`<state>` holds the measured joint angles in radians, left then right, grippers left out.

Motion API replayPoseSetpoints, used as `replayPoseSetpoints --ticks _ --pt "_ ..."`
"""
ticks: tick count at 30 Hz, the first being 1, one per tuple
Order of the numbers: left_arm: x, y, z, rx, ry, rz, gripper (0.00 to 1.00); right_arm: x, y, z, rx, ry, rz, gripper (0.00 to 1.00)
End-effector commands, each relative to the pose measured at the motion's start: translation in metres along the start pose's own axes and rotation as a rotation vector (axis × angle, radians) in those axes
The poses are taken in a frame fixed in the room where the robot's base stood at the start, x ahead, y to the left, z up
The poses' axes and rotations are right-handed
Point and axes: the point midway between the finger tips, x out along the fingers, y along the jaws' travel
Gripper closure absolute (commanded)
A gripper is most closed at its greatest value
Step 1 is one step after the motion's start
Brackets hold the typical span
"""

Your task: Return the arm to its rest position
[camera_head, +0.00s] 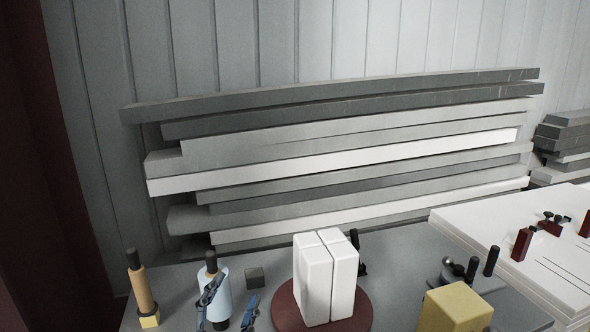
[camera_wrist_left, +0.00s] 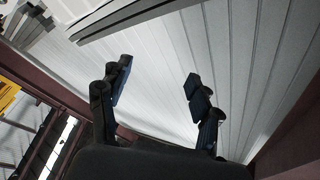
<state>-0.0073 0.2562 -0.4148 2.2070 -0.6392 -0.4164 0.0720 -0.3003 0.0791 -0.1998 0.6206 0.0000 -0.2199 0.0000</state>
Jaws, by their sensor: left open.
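My left gripper (camera_head: 230,303) shows at the bottom of the head view, left of centre, with its two dark blue fingers apart. It is in front of a light blue cylinder with a black top (camera_head: 223,279) and covers part of it. In the left wrist view, the open fingers of the gripper (camera_wrist_left: 157,84) stand apart with nothing between them, against a grey panelled wall. My left arm is mostly out of the head view. My right gripper is not in view.
Two white blocks (camera_head: 318,280) stand on a dark red round base (camera_head: 290,315). Stacked boards (camera_head: 330,150) lie behind. A white board (camera_head: 490,225) is at far right.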

Motion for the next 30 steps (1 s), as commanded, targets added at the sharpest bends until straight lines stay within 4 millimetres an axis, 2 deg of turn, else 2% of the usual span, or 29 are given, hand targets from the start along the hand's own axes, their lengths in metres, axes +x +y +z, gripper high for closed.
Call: replayPoseSetpoints --ticks 1,3,5,6,9,12,15,23,30 --pt "-0.018 0.005 0.035 -0.075 -0.150 0.014 0.36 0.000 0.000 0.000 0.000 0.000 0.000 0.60" --pt "-0.047 0.014 0.079 -0.168 -0.354 0.042 0.36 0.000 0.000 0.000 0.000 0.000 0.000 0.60" --pt "-0.077 0.025 0.112 -0.240 -0.521 0.076 0.36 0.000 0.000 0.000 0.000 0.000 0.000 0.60" --pt "-0.100 0.034 0.131 -0.284 -0.628 0.102 0.36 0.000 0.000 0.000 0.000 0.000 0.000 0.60" --pt "-0.154 0.054 0.162 -0.372 -0.855 0.172 0.36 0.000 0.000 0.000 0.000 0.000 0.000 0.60" --pt "-0.202 0.071 0.177 -0.435 -1.028 0.238 0.36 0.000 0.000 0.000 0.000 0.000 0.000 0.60" --pt "-0.243 0.084 0.184 -0.484 -1.167 0.300 0.36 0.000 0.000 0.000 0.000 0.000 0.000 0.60" --pt "-0.337 0.108 0.178 -0.577 -1.458 0.458 0.36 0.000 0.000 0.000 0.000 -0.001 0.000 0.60" --pt "-0.337 0.152 0.231 -0.570 -1.481 0.472 0.36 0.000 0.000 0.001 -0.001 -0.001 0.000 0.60"
